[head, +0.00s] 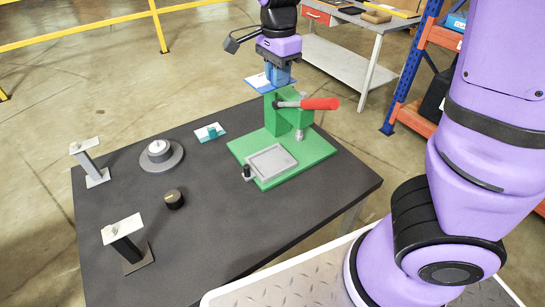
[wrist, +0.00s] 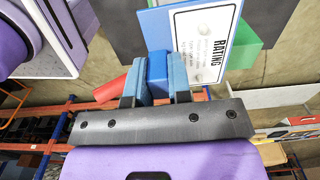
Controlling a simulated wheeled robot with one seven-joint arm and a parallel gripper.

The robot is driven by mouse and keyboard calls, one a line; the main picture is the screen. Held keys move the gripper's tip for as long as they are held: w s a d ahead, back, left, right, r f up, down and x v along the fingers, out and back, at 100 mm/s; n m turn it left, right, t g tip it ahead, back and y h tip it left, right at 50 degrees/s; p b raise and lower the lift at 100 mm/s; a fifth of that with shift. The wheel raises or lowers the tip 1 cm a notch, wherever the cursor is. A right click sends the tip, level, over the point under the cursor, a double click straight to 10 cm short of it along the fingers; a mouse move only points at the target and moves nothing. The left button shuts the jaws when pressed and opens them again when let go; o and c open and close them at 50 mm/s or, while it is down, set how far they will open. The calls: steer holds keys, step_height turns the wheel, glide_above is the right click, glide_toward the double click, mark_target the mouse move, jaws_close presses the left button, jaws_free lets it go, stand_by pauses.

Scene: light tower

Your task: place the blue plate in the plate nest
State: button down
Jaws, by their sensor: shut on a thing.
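My gripper (head: 279,74) is shut on the blue block-shaped handle (wrist: 157,68) of the blue plate (head: 257,82). The plate is held in the air at the back of the table, above and behind the green press. In the wrist view the plate (wrist: 168,30) carries a white label with black print, and both fingers (wrist: 155,88) clasp the handle. The plate nest (head: 271,162), a grey rectangular frame, sits empty on the green base at the front of the press. The plate is well apart from it.
The green press (head: 281,117) has a red-handled lever (head: 318,103) jutting right above its base. A small black knob (head: 247,172) stands at the nest's left corner. A teal-and-white piece (head: 209,133), a round grey dial (head: 159,152), a black cylinder (head: 174,199) and two stands occupy the dark table (head: 232,213).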

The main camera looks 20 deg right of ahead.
mark_target(276, 168)
step_height(276, 168, down, 28)
steer(key=shift+r, duration=0.1)
stand_by(0.7)
steer(key=c, duration=1.1)
jaws_free()
steer(key=shift+o, duration=0.2)
